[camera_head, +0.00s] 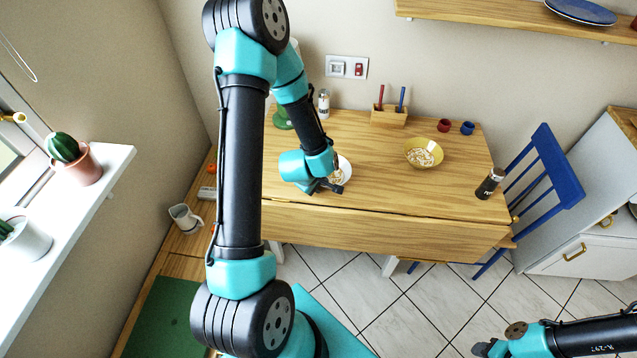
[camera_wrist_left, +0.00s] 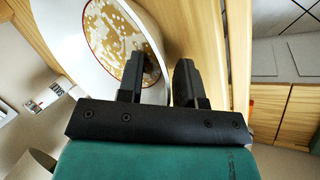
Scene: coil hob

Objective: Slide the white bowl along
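The white bowl (camera_head: 346,171) stands on the wooden table (camera_head: 380,146), near its front left, with pale flakes in it. My left arm and gripper hide part of it in the head view. My left gripper (camera_head: 333,187) is at the bowl's near rim. In the left wrist view, one finger is inside the bowl (camera_wrist_left: 72,40) and the other outside, with the bowl's wall between them. A narrow space shows between the fingers; I cannot tell whether both press on the wall. My right gripper (camera_head: 484,348) is at the bottom right, away from the table; its fingers are unclear.
A yellow bowl (camera_head: 411,145) with similar flakes stands right of the white bowl. A dark bottle (camera_head: 490,184) stands at the right edge, and a wooden holder (camera_head: 389,116) and two cups (camera_head: 456,127) at the back. The table between the two bowls is clear.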

